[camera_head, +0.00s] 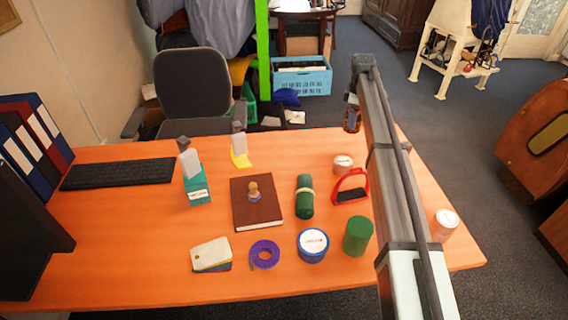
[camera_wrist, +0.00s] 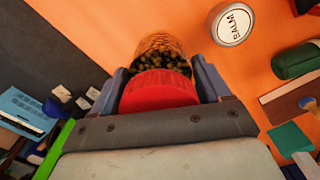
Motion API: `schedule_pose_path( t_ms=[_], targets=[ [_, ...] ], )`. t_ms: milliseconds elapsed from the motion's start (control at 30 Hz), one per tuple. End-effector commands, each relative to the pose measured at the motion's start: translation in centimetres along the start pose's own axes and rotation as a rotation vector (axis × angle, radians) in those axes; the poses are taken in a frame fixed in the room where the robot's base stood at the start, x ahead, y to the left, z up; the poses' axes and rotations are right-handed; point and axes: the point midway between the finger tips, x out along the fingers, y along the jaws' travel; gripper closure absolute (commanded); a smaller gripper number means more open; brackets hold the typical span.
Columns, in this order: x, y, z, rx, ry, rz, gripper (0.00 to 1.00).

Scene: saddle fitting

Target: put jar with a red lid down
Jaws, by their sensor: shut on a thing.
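The jar with a red lid (camera_wrist: 160,48) is held in my gripper (camera_wrist: 160,72). In the wrist view its red lid (camera_wrist: 158,92) sits between the two fingers, and its speckled brown and yellow body points away over the orange table. In the head view the jar (camera_head: 352,115) hangs below the end of my arm, near the far right edge of the table, with my gripper (camera_head: 354,98) partly hidden. I cannot tell the gap between the jar's base and the table.
A labelled tin (camera_wrist: 232,22) stands near the jar; it also shows in the head view (camera_head: 343,160). A red stirrup (camera_head: 350,196), green roll (camera_head: 304,197), green cylinder (camera_head: 357,236) and blue tin (camera_head: 312,246) are nearer. The far strip right of the yellow-based bottle (camera_head: 240,158) is clear.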

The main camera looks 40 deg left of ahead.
Motion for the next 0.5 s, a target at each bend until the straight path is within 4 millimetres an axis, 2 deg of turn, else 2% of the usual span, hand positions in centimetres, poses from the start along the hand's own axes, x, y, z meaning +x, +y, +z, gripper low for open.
schedule_pose_path(
  t_ms=[33,300,500],
  targets=[
    [-0.1,-0.9,-2.3,-0.025,0.000,0.001,0.76],
    [-0.2,-6.0,-12.5,-0.141,0.001,0.004,0.76],
    [-0.3,-10.2,-18.2,-0.212,0.002,0.005,0.76]
  ],
)
